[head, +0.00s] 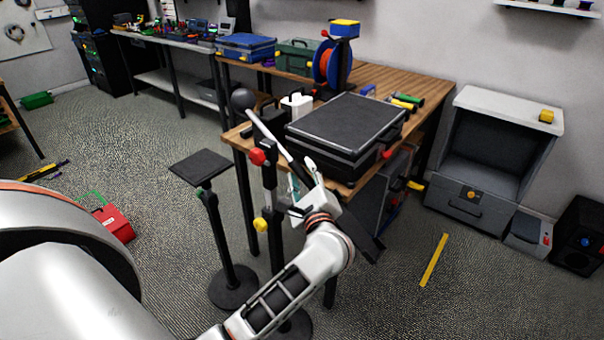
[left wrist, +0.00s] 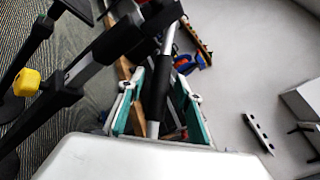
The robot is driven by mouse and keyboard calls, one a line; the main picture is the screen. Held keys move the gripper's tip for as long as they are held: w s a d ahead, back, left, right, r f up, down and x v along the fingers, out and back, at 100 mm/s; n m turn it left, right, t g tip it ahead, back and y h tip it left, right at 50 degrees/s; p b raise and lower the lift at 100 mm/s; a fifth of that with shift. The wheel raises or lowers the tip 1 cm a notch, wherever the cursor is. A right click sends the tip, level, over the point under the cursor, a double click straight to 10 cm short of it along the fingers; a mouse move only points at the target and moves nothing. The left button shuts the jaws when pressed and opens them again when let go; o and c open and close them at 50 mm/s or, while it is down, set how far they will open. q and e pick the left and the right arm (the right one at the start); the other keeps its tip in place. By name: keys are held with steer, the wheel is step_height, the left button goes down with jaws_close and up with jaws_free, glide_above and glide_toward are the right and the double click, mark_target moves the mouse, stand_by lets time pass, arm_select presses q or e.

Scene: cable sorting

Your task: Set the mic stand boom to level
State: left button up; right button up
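The mic stand (head: 270,203) stands in front of the wooden table, with a red knob (head: 257,157) near its top and a yellow knob (head: 260,225) lower down. Its boom (head: 272,136) is tilted, with the dark ball-shaped microphone (head: 243,99) at the upper left and the other end running down to the right. My left gripper (head: 302,180) is at the boom's lower part and hides some of it. In the left wrist view the boom's dark sleeve (left wrist: 156,95) lies between the spread teal-padded fingers (left wrist: 160,100), with gaps beside it. My right gripper is not in view.
A black case (head: 345,125) lies on the table close behind the left gripper. A second stand with a flat dark top (head: 201,167) is left of the mic stand. A red box (head: 113,222) and a yellow strip (head: 433,260) lie on the floor.

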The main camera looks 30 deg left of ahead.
arm_select(q)
jaws_close()
